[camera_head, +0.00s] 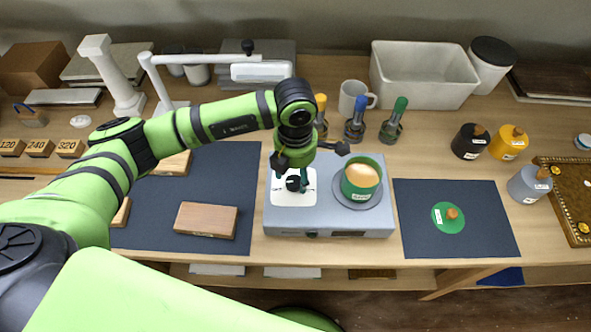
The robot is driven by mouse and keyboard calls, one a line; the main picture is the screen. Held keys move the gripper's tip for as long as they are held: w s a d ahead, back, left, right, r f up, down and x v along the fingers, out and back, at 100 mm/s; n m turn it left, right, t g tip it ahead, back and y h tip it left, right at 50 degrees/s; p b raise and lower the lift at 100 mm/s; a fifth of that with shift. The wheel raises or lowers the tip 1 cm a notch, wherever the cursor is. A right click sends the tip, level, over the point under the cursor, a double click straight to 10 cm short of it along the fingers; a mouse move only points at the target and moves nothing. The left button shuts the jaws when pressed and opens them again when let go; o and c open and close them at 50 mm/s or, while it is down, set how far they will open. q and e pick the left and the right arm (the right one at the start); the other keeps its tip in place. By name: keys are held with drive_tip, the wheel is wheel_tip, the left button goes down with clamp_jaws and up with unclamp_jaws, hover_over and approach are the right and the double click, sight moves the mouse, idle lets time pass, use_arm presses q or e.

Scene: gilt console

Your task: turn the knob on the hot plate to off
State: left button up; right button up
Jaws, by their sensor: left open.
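The hot plate (285,220) is a grey box in the middle of the bench. Its black knob (293,183) sits on a white square panel at the left of its top. A green pot (358,194) with pale contents stands on the round heating plate at its right. My left gripper (303,186) points down over the panel, its dark fingers open, with the knob at or beside the fingertips. I cannot tell if they touch it. The knob's setting is too small to read. My right gripper is not in view.
A dark mat with a wooden block (206,220) lies left of the hot plate. Another dark mat (470,232) with a green disc lies right. Several small bottles, a grey mug (355,98) and a white bin (423,78) stand behind. A white lamp arm (200,60) reaches over the back.

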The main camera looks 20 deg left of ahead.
sight(294, 183)
use_arm(q)
drive_tip(key=shift+f, duration=1.2)
drive_tip(key=c, duration=1.1)
drive_tip(key=shift+f+n+b, duration=0.1)
drive_tip(key=shift+n+b, duration=0.2)
drive_tip(key=shift+b, duration=0.2)
drive_tip(key=shift+c, duration=0.2)
drive_tip(key=shift+r, duration=0.2)
drive_tip(key=o, duration=1.1)
drive_tip(key=shift+o, duration=0.2)
drive_tip(key=shift+w+d+f, duration=0.1)
drive_tip(key=shift+w, duration=0.05)
